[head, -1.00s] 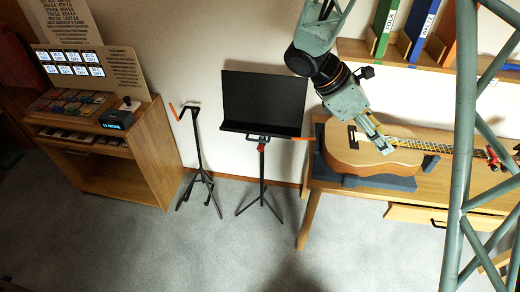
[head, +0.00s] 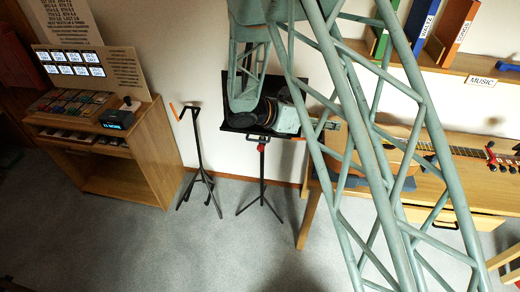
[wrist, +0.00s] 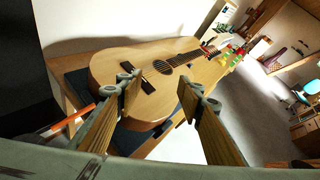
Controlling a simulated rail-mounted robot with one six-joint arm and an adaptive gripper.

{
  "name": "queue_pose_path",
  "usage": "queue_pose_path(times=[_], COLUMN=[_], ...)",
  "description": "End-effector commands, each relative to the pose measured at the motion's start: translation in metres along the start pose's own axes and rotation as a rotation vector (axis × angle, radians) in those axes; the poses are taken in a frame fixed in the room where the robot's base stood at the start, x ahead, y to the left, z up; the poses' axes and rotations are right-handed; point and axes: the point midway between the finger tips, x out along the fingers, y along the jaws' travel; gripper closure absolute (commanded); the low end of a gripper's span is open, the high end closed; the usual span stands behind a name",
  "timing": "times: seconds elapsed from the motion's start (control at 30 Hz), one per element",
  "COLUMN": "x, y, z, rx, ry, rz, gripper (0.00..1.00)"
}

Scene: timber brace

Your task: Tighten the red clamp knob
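A small red part, which looks like the clamp knob (head: 262,147), sits on the post of the black music stand (head: 237,88), just below its desk. My gripper (wrist: 160,98) is open and empty in the wrist view, its two wooden-looking pads apart, with the guitar (wrist: 160,72) beyond them. In the head view my wrist covers the lower part of the stand's desk, above and right of the red part. The fingertips are largely hidden there by my arm. An orange-tipped handle (wrist: 70,122) shows left of the gripper in the wrist view; the red part is not clearly visible there.
The guitar's bench (head: 460,190) stands at the right, partly behind my arm. A second thin black stand (head: 200,160) with an orange handle is left of the music stand. A wooden cabinet (head: 135,160) is farther left. The carpet in front is clear.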

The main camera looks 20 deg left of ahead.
Motion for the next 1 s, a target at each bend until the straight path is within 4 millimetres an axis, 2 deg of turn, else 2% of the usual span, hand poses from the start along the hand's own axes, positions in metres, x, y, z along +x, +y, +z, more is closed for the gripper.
queue_pose_path(times=[0.1, 0.57, 1.0], x=[-0.009, -0.054, -0.117], y=[0.029, 0.138, 0.233], z=[-0.010, -0.058, -0.128], rx=[-0.056, -0.256, -0.421], ry=[-0.054, -0.271, -0.478], rz=[0.041, 0.208, 0.384], gripper=[0.65, 0.65, 0.65])
